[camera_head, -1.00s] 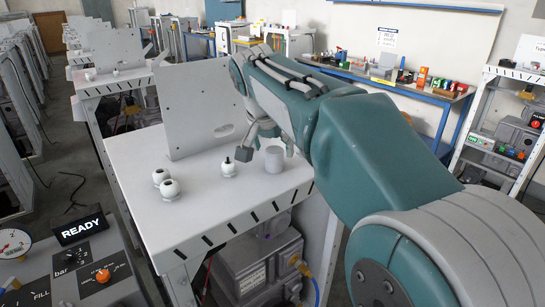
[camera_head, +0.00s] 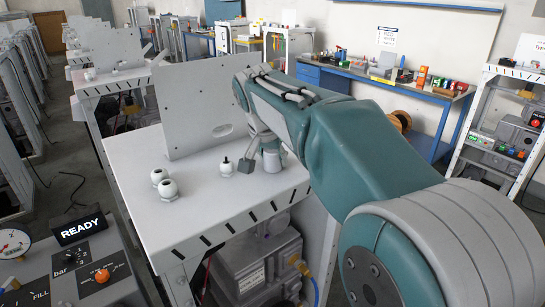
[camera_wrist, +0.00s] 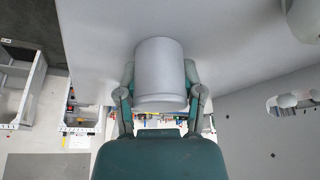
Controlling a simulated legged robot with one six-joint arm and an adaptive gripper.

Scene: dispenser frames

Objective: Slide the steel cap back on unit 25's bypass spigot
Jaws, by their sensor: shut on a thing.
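The steel cap (camera_head: 272,161) is a plain grey cylinder near the right edge of the white bench top (camera_head: 215,205). It looks upright and on or very close to the surface. My gripper (camera_head: 263,148) is shut on it; in the wrist view the two fingers (camera_wrist: 160,98) press on both sides of the cap (camera_wrist: 160,65). A white rounded fitting with a black stem (camera_head: 227,168) stands left of the cap and may be the spigot. No number 25 is readable.
Two white ball-shaped fittings (camera_head: 168,189) stand further left on the bench. An upright grey plate (camera_head: 200,110) with a slot rises behind. A grey machine box (camera_head: 255,265) sits below the top. The front middle of the bench is clear.

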